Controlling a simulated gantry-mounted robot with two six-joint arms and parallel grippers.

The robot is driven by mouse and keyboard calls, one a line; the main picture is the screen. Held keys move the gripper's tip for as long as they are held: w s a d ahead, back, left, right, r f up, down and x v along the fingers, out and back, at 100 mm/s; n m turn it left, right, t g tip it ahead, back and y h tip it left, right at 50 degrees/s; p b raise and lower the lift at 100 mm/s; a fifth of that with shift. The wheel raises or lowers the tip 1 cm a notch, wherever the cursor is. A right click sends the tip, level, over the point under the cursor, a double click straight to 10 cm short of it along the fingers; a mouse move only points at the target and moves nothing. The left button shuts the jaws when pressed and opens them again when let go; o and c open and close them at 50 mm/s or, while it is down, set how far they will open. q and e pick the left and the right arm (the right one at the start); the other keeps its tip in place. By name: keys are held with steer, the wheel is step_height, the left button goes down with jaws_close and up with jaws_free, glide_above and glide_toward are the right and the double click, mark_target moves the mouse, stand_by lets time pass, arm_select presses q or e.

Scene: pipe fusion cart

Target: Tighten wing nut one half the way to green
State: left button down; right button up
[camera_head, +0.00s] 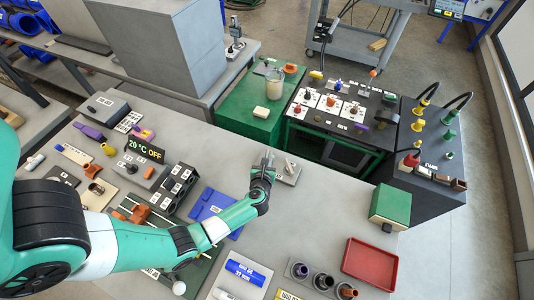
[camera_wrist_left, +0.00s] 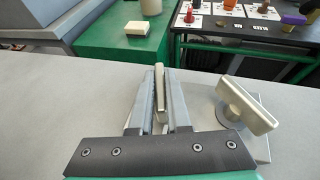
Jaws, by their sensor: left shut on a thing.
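My left gripper (camera_head: 267,160) is above the grey table beside a small metal plate (camera_head: 291,178). In the left wrist view its two grey fingers (camera_wrist_left: 160,98) are shut on a beige metal wing nut (camera_wrist_left: 160,86), whose wing stands upright between them, in line with the fingers. A second wing nut (camera_wrist_left: 246,105) is to the right, turned at a slant on its round base on the plate (camera_wrist_left: 262,144). No number or green mark shows on either wing nut, so I cannot tell which is number one. My right gripper is out of view.
A green cart (camera_head: 235,115) with a jar (camera_head: 274,80) stands behind the table. Bare table surrounds the plate.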

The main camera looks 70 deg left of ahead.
arm_select(q)
steer(key=c, duration=0.9)
jaws_free()
steer(key=shift+s+d+r, duration=0.1)
steer(key=shift+d+r, duration=0.05)
steer(key=shift+d, duration=0.05)
steer(key=p+v, duration=0.2)
steer(key=v, duration=0.8)
steer(key=shift+d+p, duration=0.1)
steer(key=shift+p, duration=0.2)
steer(key=shift+s+d+r, duration=0.15)
steer(key=shift+s+d, duration=0.1)
steer(key=shift+d, duration=0.15)
